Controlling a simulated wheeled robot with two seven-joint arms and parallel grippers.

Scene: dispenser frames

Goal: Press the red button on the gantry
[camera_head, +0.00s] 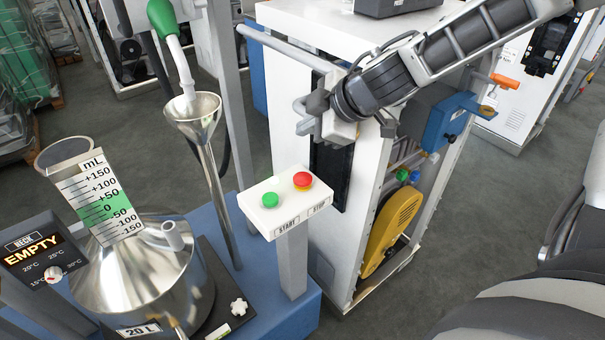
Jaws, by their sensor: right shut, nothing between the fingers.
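The red button (303,179) is a round mushroom cap on top of a white control box (283,203), at its right end above a label reading STOP. A green button (269,200) sits to its left above a label reading START. The box stands on a grey post (292,262). My right gripper (306,116) is shut and empty. It appears above and beyond the red button in the picture, in front of a white cabinet, apart from the button. Its arm comes in from the upper right. My left gripper is out of view.
A steel 20 L vessel (140,268) with a scale plate stands at the left, beside a display reading EMPTY (38,250). A funnel (193,118) with a green-handled nozzle (165,20) rises behind. A white cabinet (290,60) stands behind the control box.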

